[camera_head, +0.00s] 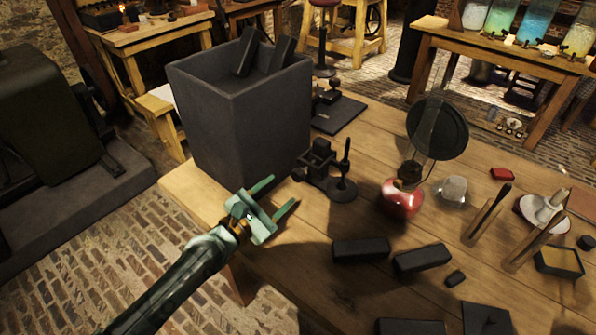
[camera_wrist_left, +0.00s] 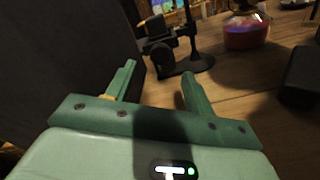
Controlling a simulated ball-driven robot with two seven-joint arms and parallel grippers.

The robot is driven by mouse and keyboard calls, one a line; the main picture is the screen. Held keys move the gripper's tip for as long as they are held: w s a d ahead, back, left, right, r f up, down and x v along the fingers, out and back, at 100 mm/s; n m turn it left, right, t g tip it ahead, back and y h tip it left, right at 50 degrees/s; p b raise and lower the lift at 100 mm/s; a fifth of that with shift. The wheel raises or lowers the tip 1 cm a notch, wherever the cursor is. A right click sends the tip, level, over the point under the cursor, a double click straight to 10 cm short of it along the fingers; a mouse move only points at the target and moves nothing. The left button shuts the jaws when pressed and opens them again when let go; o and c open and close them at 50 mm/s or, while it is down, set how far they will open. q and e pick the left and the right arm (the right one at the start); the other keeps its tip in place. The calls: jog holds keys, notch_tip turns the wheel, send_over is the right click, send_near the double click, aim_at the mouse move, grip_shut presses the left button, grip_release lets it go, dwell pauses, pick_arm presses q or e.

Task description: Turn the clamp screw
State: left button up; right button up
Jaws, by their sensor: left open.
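A small black clamp-like device (camera_head: 318,162) stands on the wooden table, just right of a tall dark grey bin. It has a block-shaped head and a thin upright post on a round foot. It also shows in the left wrist view (camera_wrist_left: 160,52), beyond the fingertips. I cannot clearly pick out its screw. My left gripper (camera_head: 284,191) is open and empty, at the table's front left edge. Its green fingers point toward the device and are apart from it; they also show in the left wrist view (camera_wrist_left: 159,70). My right gripper is not in view.
The grey bin (camera_head: 235,120) stands tall close beyond my left gripper. A red-liquid flask (camera_head: 402,203) stands right of the device, near a round black disc (camera_head: 440,127). Dark blocks (camera_head: 360,250) lie nearer the front. Wooden-handled tools (camera_head: 487,215) stand at the right.

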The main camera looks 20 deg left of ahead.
aim_at(295, 178)
pick_arm(q)
jog(key=x, duration=0.7)
jog(key=shift+f+b, duration=0.15)
jog(key=shift+b, duration=0.15)
jog(key=shift+w+d, duration=0.2)
jog(key=shift+w, duration=0.3)
jog(key=c, duration=1)
jog(key=shift+m, duration=0.3)
